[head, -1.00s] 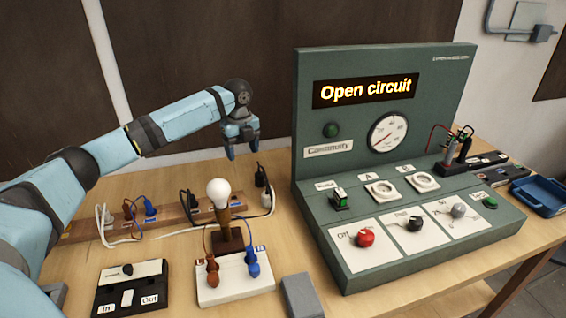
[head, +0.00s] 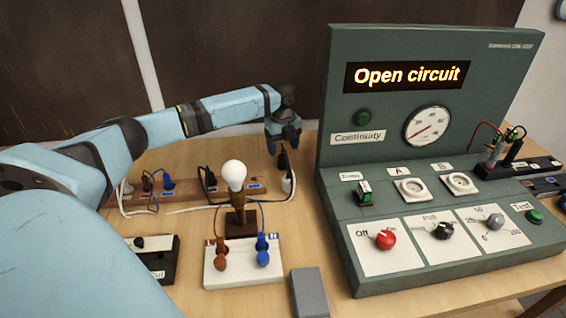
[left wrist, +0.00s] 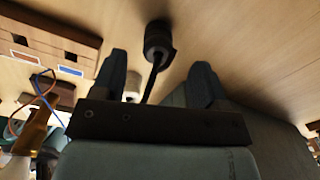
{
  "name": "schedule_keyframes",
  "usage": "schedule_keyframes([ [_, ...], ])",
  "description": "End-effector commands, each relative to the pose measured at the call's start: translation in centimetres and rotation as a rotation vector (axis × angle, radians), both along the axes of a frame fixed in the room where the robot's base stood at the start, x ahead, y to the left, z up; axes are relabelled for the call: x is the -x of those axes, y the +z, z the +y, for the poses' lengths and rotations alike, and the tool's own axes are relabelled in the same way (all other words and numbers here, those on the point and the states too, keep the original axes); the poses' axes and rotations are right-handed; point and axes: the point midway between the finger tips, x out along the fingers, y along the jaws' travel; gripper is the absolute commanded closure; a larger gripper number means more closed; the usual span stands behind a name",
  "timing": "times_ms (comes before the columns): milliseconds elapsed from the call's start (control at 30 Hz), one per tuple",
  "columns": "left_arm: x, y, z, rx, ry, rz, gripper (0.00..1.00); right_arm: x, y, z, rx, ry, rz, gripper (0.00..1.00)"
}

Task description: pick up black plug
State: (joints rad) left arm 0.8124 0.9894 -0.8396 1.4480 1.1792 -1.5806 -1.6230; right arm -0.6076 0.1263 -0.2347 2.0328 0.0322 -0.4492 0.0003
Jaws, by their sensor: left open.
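In the left wrist view a round black plug (left wrist: 157,36) with a black cord lies ahead of my left gripper (left wrist: 160,72). The cord runs between the two spread fingers, and the plug is beyond their tips. My left gripper is open and empty. A second black plug (head: 208,180) sits further left on the strip. My right gripper is not in view.
A green test panel (head: 340,100) reading "Open circuit" stands close to the right. A bulb (head: 233,176) on a lamp stand is in front of the strip (head: 185,195). A grey block (head: 309,293) lies in front.

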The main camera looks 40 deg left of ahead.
Motion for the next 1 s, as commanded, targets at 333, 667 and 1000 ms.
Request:
schedule_keyframes([
  [333, 0.4, -4.6, -0.2, -0.002, 0.0, 0.002, 0.33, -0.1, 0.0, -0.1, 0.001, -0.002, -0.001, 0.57],
  [667, 0.4, -4.9, -0.2, -0.001, -0.001, 0.0, 0.49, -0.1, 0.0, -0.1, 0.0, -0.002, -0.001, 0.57],
  [1000, 0.3, -4.9, -0.2, -0.001, 0.0, 0.0, 0.87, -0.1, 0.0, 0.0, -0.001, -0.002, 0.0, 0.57],
])
